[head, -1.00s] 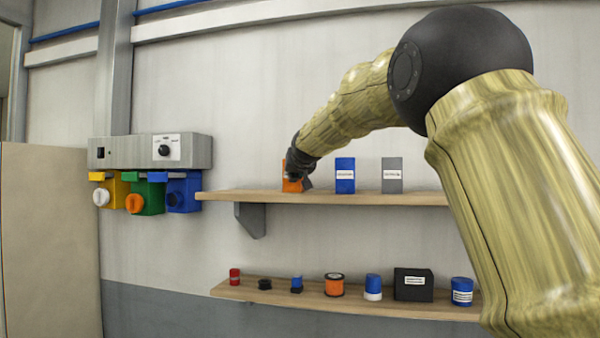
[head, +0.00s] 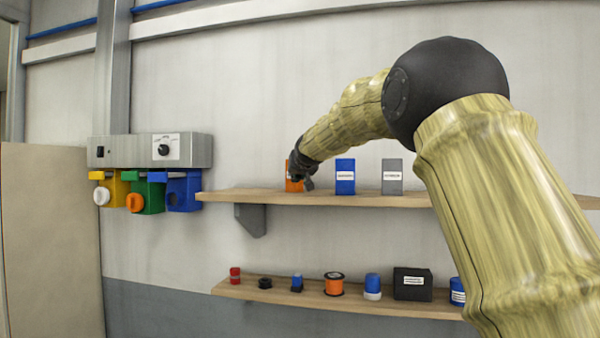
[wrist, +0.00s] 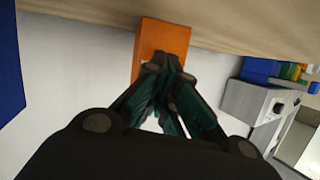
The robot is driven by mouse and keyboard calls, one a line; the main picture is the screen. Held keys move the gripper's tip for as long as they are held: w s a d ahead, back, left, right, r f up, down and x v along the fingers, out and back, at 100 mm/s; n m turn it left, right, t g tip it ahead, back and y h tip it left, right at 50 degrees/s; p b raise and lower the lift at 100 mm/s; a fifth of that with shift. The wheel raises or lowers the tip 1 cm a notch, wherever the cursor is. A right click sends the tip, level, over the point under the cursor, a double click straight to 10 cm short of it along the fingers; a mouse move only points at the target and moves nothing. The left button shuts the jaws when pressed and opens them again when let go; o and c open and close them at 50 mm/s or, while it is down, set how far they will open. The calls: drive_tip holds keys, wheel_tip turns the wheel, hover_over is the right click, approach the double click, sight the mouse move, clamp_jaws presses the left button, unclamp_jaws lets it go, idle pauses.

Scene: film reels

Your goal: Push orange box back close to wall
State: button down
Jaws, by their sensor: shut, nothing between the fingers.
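The orange box (head: 290,184) stands upright near the left end of the upper wooden shelf (head: 330,196). My gripper (head: 309,184) is at the box's front right in the head view and hides part of it. In the wrist view the orange box (wrist: 160,45) lies just beyond my shut fingertips (wrist: 163,62). The fingers hold nothing. I cannot tell whether they touch the box. The wall (head: 250,130) is behind the shelf; the gap between box and wall is hidden.
A blue box (head: 345,177) and a grey box (head: 392,177) stand to the right on the same shelf. A lower shelf (head: 330,301) holds several small items. A grey metal unit (head: 150,150) with coloured holders hangs at the left.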

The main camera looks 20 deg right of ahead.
drive_tip(key=shift+w+d+r+p, duration=0.1)
drive_tip(key=shift+w+d+p, duration=0.5)
drive_tip(key=shift+w+p, duration=0.35)
drive_tip(key=shift+w+d+p, duration=0.55)
drive_tip(key=shift+w+p, duration=0.35)
drive_tip(key=shift+s+a+b, duration=0.2)
drive_tip(key=shift+s+b, duration=0.05)
drive_tip(key=shift+b, duration=0.1)
drive_tip(key=shift+s+a+r+b, duration=0.2)
drive_tip(key=shift+s+a+r, duration=0.25)
drive_tip(key=shift+s, duration=0.2)
drive_tip(key=shift+s+a+r+b, duration=0.2)
drive_tip(key=shift+s+a+r, duration=0.15)
drive_tip(key=shift+s+r, duration=0.25)
drive_tip(key=shift+s+a+r+b, duration=0.2)
drive_tip(key=shift+s+a+r, duration=0.2)
drive_tip(key=shift+s, duration=0.3)
drive_tip(key=shift+w, duration=0.1)
